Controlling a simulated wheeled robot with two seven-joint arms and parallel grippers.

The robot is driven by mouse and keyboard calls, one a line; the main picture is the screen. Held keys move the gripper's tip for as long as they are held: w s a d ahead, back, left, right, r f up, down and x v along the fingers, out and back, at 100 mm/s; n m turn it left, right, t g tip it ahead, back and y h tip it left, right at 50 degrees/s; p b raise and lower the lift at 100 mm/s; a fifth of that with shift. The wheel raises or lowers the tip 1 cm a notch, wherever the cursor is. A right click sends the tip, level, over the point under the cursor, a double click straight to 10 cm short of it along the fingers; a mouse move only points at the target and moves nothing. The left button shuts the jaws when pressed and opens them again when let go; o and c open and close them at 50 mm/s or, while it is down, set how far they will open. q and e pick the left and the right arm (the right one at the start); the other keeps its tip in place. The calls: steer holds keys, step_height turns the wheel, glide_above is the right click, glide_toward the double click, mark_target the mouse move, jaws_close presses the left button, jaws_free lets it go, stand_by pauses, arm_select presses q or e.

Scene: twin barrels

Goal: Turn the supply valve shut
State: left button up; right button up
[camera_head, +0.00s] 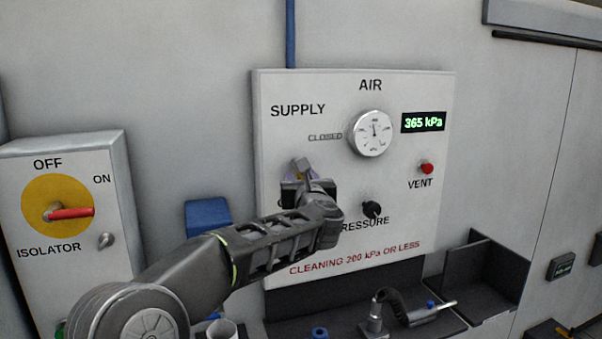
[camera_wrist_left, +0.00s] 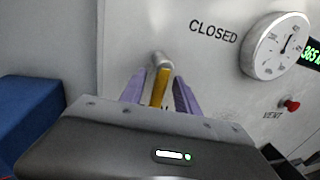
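The supply valve's yellow handle (camera_wrist_left: 158,92) shows in the wrist view, running down from a grey pivot (camera_wrist_left: 161,60). My left gripper (camera_wrist_left: 159,90) has its two purple fingers on either side of the handle, with a visible gap on each side; contact is not evident. In the head view the left gripper (camera_head: 300,172) is at the panel below the SUPPLY label and hides most of the valve. The CLOSED label (camera_head: 325,137) is up and right of the valve. My right gripper is not in view.
The air panel (camera_head: 440,240) carries a round gauge (camera_head: 371,133), a 365 kPa display (camera_head: 423,122), a red vent button (camera_head: 426,167) and a black pressure knob (camera_head: 371,209). An isolator box (camera_head: 115,150) with a red handle (camera_head: 72,213) is left. A blue block (camera_head: 207,214) sits between them.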

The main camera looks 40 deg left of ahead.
arm_select(q)
jaws_close()
stand_by(0.5)
stand_by(1.0)
